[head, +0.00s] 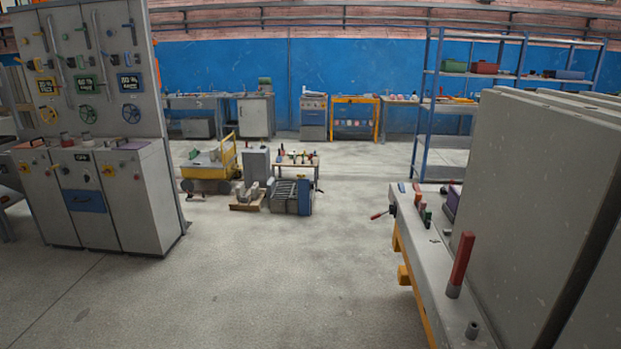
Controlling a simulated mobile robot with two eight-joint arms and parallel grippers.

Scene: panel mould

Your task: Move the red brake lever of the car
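A small yellow cart (227,158) with dark wheels and a grey load stands on the floor left of the middle; it may be the car. No red lever can be made out on it at this distance. A red upright bar (462,258) in a grey socket stands tilted on the bench at the right, close to me. I cannot tell whether either belongs to a car. Neither of my grippers is in view.
A grey control panel (108,190) with handwheels stands at the left. The bench (437,277) and large grey slabs (535,180) block the right. A machine with a blue side (305,197) and a small table (307,164) stand beside the cart. The floor (270,270) ahead is clear.

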